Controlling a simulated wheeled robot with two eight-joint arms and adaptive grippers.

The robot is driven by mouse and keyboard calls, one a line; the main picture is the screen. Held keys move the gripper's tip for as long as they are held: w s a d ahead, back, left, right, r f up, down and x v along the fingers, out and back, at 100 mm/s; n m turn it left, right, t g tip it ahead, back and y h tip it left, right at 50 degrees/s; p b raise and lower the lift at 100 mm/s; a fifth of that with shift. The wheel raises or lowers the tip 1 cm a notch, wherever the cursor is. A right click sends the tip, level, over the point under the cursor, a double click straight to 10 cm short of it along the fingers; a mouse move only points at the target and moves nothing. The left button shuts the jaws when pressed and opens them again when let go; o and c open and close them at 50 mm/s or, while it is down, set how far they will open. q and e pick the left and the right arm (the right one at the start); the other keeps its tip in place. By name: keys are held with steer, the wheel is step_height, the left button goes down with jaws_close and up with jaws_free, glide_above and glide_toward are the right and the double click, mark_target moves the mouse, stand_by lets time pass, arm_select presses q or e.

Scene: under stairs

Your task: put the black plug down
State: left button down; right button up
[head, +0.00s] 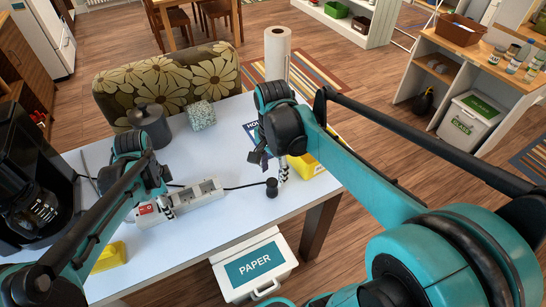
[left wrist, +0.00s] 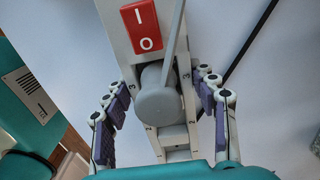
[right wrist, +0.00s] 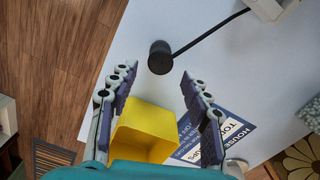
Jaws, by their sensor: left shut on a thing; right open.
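The black plug (head: 271,187) stands on the white table near its front edge, with its black cord running left to the white power strip (head: 208,191). It also shows in the right wrist view (right wrist: 160,57), just beyond the fingertips and apart from them. My right gripper (right wrist: 156,78) is open and empty above the table; in the head view (head: 279,170) it is close behind the plug. My left gripper (left wrist: 163,98) is shut on the power strip (left wrist: 118,30), fingers on both sides, near the red switch (left wrist: 145,27) and a grey plug (left wrist: 158,100) seated in it.
A yellow open box (right wrist: 145,132) and a blue printed sheet (right wrist: 215,135) lie near my right gripper. A coffee maker (head: 35,185), a dark grey canister (head: 150,127) and a paper roll (head: 277,52) stand on the table. A paper bin (head: 283,270) is below the front edge.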

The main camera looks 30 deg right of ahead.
mark_target(273, 182)
step_height(273, 182, up, 7)
steer(key=s+a+f+n+t, duration=0.5)
steer(key=s+f+n+t, duration=0.1)
steer(key=n, duration=0.8)
step_height(273, 182, down, 2)
steer(key=shift+s+a+f+t, duration=0.1)
steer(key=shift+s+a+t, duration=0.3)
steer(key=shift+t, duration=0.2)
